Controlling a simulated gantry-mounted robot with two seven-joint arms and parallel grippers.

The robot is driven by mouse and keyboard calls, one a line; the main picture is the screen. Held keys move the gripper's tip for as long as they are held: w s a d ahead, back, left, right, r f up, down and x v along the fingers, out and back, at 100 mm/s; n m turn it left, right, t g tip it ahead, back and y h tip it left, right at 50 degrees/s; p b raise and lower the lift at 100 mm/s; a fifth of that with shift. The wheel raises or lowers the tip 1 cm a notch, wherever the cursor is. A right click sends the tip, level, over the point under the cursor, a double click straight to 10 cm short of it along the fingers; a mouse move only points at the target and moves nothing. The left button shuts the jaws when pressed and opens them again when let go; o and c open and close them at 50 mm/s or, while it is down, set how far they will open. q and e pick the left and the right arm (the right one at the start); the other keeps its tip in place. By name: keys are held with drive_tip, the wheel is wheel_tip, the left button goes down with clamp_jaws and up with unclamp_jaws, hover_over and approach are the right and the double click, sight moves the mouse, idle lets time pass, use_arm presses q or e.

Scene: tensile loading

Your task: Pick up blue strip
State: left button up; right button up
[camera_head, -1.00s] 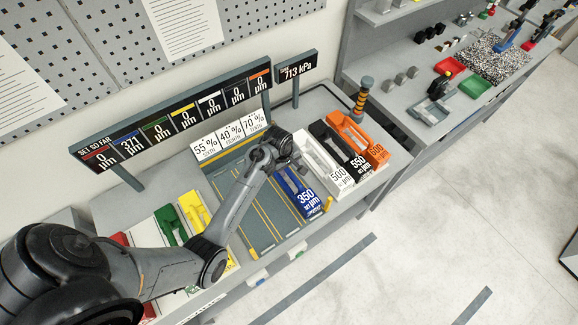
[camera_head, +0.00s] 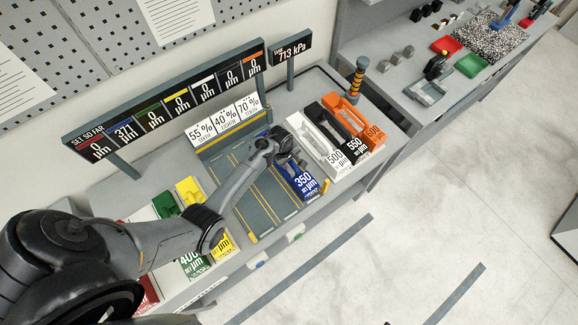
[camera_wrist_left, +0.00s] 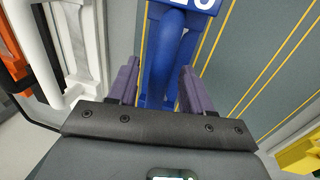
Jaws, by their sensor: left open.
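The blue strip (camera_head: 302,182), labelled 350 µm, lies on the grey board with yellow lines, beside the white strip. My left gripper (camera_head: 287,158) is over the strip's far end in the head view. In the left wrist view, my left gripper's (camera_wrist_left: 160,88) two purple fingers are open, one on each side of the blue strip's (camera_wrist_left: 164,60) narrow handle part. Gaps show between the fingers and the strip, and the wrist body hides its near end. My right gripper is not in view.
White (camera_head: 318,140), black (camera_head: 340,130) and orange (camera_head: 358,118) strips lie close on the right. Green and yellow (camera_head: 190,190) strips lie to the left, partly behind my arm. The lined grey board (camera_head: 262,205) is bare left of the blue strip.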

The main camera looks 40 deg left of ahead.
use_arm(q)
drive_tip(key=shift+w+f, duration=0.1)
drive_tip(key=shift+f, duration=0.5)
clamp_jaws()
